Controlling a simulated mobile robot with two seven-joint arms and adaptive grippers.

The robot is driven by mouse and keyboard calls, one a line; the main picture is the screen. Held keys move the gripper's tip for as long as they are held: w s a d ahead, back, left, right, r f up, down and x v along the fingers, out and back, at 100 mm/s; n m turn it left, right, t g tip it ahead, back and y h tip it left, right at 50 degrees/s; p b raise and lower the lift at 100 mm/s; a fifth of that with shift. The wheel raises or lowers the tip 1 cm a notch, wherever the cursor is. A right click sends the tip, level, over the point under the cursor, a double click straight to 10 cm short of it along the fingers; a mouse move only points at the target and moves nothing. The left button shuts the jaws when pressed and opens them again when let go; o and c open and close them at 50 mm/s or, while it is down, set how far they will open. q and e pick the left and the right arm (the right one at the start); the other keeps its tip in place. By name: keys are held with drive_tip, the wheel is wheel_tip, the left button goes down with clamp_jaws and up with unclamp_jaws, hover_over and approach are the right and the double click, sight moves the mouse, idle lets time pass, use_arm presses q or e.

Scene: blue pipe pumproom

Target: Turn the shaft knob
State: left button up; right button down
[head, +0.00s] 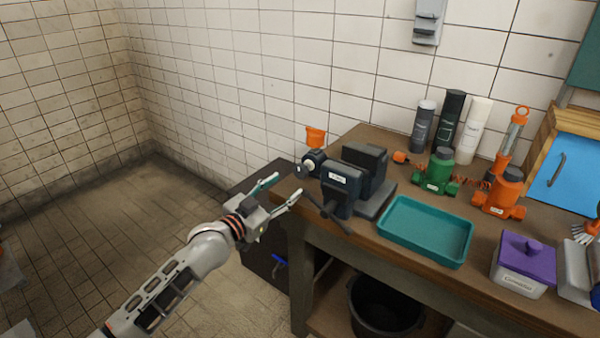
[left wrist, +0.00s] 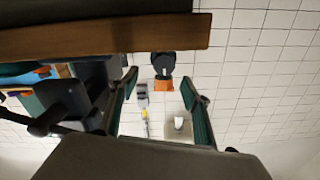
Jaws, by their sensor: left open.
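A dark vise (head: 341,190) stands on the left end of the workbench. Beside it, near the bench corner, is a dark round shaft fitting (head: 315,160) with a pale end and an orange part (head: 316,137) on top. Which piece is the shaft knob is not certain. My left gripper (head: 288,187) is open and empty, just left of the fitting and apart from it. In the left wrist view, which looks upside down, the dark fitting (left wrist: 163,62) and orange part (left wrist: 163,88) appear between the open fingers. My right gripper is not in view.
A teal tray (head: 425,231), green pump (head: 436,172), orange pump (head: 503,193), purple-lidded container (head: 524,264) and several bottles occupy the bench (head: 410,274). The vise handle (head: 327,214) juts past the front edge. A black bucket (head: 384,306) sits below.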

sight(299, 172)
use_arm(q)
drive_tip(key=w, duration=0.3)
drive_tip(key=shift+d+f+b, duration=0.15)
drive_tip(key=shift+d+b, duration=0.2)
drive_tip(key=shift+b, duration=0.05)
drive_tip(key=b+x, duration=0.1)
drive_tip(key=x, duration=0.4)
drive_tip(key=shift+w+d+b, duration=0.2)
drive_tip(key=shift+d+b, duration=0.1)
drive_tip(key=shift+b, duration=0.05)
drive_tip(key=shift+w+d, duration=0.3)
drive_tip(key=shift+w, duration=0.15)
drive_tip(key=c, duration=1)
drive_tip(key=shift+c, duration=0.6)
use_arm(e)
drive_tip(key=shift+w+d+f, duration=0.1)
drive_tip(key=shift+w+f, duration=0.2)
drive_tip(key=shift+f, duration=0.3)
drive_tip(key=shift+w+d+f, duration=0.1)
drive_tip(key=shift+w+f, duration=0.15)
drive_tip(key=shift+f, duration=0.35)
